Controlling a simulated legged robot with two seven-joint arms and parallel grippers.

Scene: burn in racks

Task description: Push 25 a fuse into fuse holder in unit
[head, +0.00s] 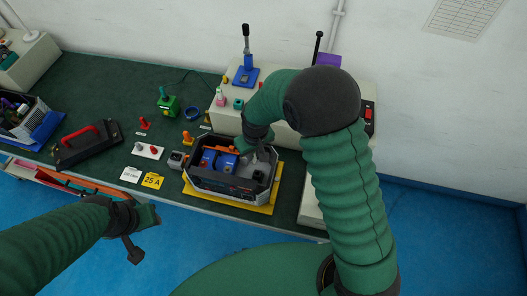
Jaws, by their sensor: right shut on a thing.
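The unit (222,187) is an open dark grey and silver housing with blue and orange parts inside. It sits on a yellow mat at the bench's front edge. My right gripper (262,157) reaches down into the right part of the unit from above. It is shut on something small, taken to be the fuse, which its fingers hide. I cannot make out the fuse holder or whether the fuse touches it. A yellow card marked 25 A (153,181) lies left of the unit. My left gripper (143,235) hangs in front of the bench, fingers apart and empty.
A black case with a red handle (86,145) and a grey bin (22,122) stand at left. A green lever device (168,103) and a blue lever press (246,73) stand behind. Small red and orange tools stand between. A beige cabinet backs the unit.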

